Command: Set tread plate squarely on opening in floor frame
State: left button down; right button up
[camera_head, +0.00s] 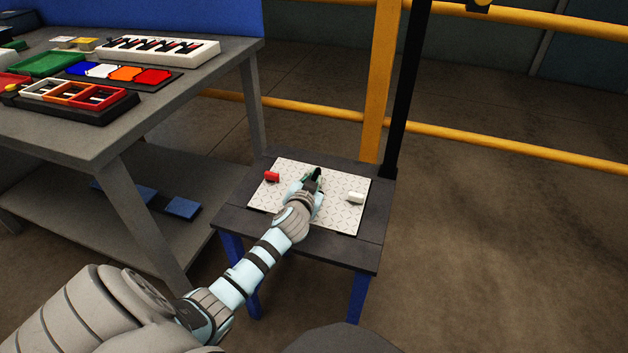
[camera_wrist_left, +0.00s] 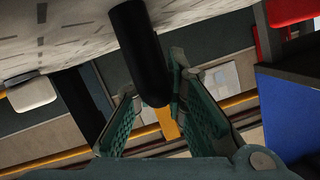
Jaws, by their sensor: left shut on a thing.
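The tread plate (camera_head: 335,205) is a pale, patterned rectangular sheet over the dark floor frame (camera_head: 345,250), which has blue legs. The frame shows around the plate; its opening is hidden. I cannot tell whether the plate rests on the frame or hovers just above it. A red handle (camera_head: 271,176) is at the plate's left and a white handle (camera_head: 356,197) at its right. My left gripper (camera_head: 313,184) is at the plate's middle, shut on a black post, which stands between the fingers in the wrist view (camera_wrist_left: 141,55). My right gripper is not in view.
A grey workbench (camera_head: 150,120) with trays and coloured parts stands at the left, close to the frame. A yellow post (camera_head: 381,80), a black post (camera_head: 405,90) and yellow rails (camera_head: 480,140) stand behind it. Floor at the right is clear.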

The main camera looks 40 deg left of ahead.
pick_arm(q)
jog(key=shift+f, duration=0.15)
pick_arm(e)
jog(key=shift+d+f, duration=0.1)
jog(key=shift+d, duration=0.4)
pick_arm(q)
jog(key=c, duration=1.5)
grip_release()
jog(key=shift+c, duration=0.2)
jog(key=shift+s, duration=0.1)
jog(key=v, duration=1.2)
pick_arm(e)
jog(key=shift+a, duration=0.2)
pick_arm(q)
jog(key=shift+d+f, duration=0.1)
jog(key=shift+d, duration=0.05)
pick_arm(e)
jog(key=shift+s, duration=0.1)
